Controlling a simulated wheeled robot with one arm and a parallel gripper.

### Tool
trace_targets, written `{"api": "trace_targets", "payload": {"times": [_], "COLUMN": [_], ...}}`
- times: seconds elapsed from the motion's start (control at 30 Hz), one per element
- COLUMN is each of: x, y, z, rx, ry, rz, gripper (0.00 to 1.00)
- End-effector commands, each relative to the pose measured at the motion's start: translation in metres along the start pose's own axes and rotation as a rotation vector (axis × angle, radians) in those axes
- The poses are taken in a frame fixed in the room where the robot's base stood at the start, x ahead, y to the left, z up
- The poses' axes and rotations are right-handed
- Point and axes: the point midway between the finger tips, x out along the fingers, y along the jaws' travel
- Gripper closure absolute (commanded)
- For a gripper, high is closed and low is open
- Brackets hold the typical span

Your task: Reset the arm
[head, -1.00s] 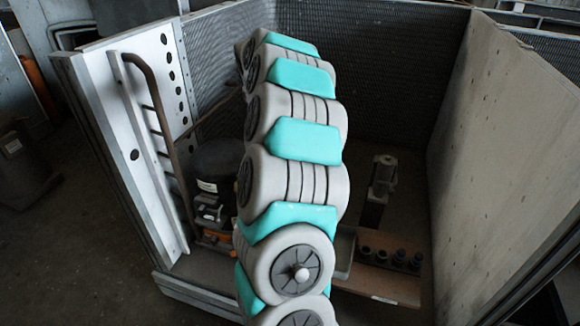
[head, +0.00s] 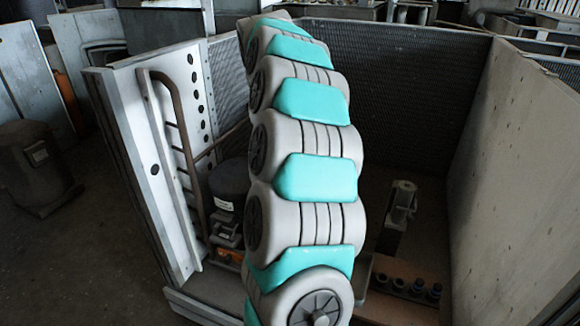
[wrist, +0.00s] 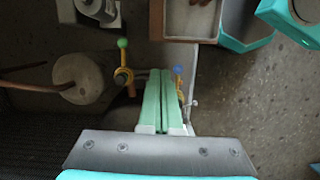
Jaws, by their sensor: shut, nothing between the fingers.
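My gripper (wrist: 161,72) shows in the wrist view with its two green fingers pressed together and nothing between them. It hangs above the floor area, with a yellow fitting with a green ball (wrist: 122,43) to its left and a blue ball (wrist: 178,69) just beside its tips at right. I cannot tell whether the fingers touch either. In the head view my grey and teal arm rises through the middle of the picture; my gripper is hidden there.
Mesh walls (head: 390,90), a white panel with a brown rail (head: 165,150) and a pale wall (head: 520,170) enclose the arm. A dark cylindrical unit (head: 230,185) stands left. A grey device (head: 400,205) and a brown board with several dark cups (head: 390,305) are right.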

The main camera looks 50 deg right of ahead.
Motion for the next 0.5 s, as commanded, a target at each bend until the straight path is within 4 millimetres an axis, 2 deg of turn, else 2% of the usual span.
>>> {"api": "trace_targets", "payload": {"times": [0.4,0.5], "x": [0.0003,-0.001], "y": [0.0,-0.0059], "z": [-0.0002,-0.0027], "rx": [0.0,-0.004], "ry": [0.0,0.003], "rz": [0.0,0.002], "gripper": [1.0,1.0]}}
